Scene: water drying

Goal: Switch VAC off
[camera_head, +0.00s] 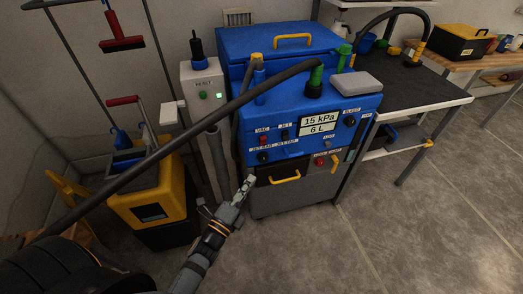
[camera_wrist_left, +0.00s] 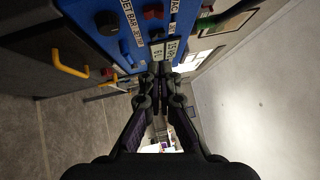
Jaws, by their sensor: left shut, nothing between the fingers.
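The blue machine (camera_head: 365,106) has a front panel with a red VAC switch (camera_head: 263,139) at its left, beside a dark JET switch (camera_head: 284,135). The display (camera_head: 319,124) reads 15 kPa and 6 L. In the left wrist view the panel is turned sideways, with the red VAC switch (camera_wrist_left: 153,12) near the top edge. I cannot tell the switch's position. My left gripper (camera_head: 248,182) is shut and empty, below and in front of the panel, apart from the switch. It also shows in the left wrist view (camera_wrist_left: 160,72). My right gripper is not in view.
A dark hose (camera_head: 170,147) crosses in front of the machine's left side. A grey box (camera_head: 203,88) with a lit green button stands left. A yellow handle (camera_head: 285,179) juts out below the panel. A yellow bucket (camera_head: 150,205) stands left; the floor at right is clear.

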